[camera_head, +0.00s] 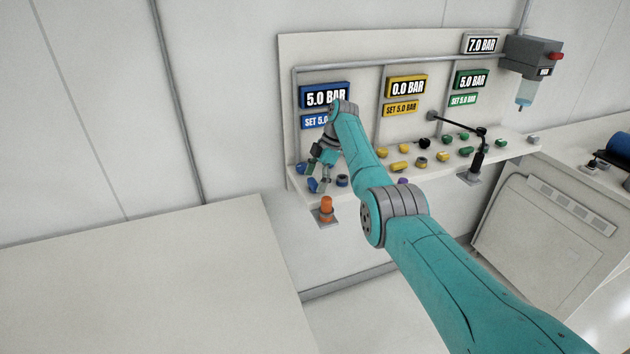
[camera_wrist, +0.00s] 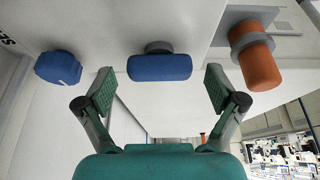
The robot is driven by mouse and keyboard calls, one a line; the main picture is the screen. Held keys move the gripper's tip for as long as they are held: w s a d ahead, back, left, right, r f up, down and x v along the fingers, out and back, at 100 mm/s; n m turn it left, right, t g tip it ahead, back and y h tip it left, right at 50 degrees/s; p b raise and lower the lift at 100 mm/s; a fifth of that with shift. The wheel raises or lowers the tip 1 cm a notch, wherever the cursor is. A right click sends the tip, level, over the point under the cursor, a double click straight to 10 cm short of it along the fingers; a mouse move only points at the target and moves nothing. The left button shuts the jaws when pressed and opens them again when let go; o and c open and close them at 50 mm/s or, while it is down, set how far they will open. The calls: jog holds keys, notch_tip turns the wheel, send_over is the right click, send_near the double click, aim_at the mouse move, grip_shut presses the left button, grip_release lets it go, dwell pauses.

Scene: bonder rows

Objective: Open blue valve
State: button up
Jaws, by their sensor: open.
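In the wrist view a blue bar-shaped valve handle (camera_wrist: 159,67) sits on a grey mount, centred between the fingertips and beyond them. A round blue knob (camera_wrist: 58,67) is to its left. My gripper (camera_wrist: 159,89) is open, with one finger on either side and nothing between the pads; I see no contact with the handle. In the head view my gripper (camera_head: 322,158) is at the left end of the panel shelf, close over small blue controls (camera_head: 313,185), and partly hides them. The blue display (camera_head: 325,96) above reads 5.0 BAR; its SET plate is partly covered by my arm.
An orange cylinder (camera_wrist: 258,62) on a grey bracket stands right of the handle; it also shows at the shelf front (camera_head: 327,208). Yellow controls (camera_head: 400,166) and green controls (camera_head: 465,151) lie farther right, with a black lever (camera_head: 457,125). The yellow display (camera_head: 406,87) reads 0.0 BAR.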

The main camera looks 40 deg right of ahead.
jog(key=shift+r, duration=0.1)
jog(key=v, duration=1.1)
jog(key=shift+d+r, duration=0.25)
jog(key=shift+r, duration=0.05)
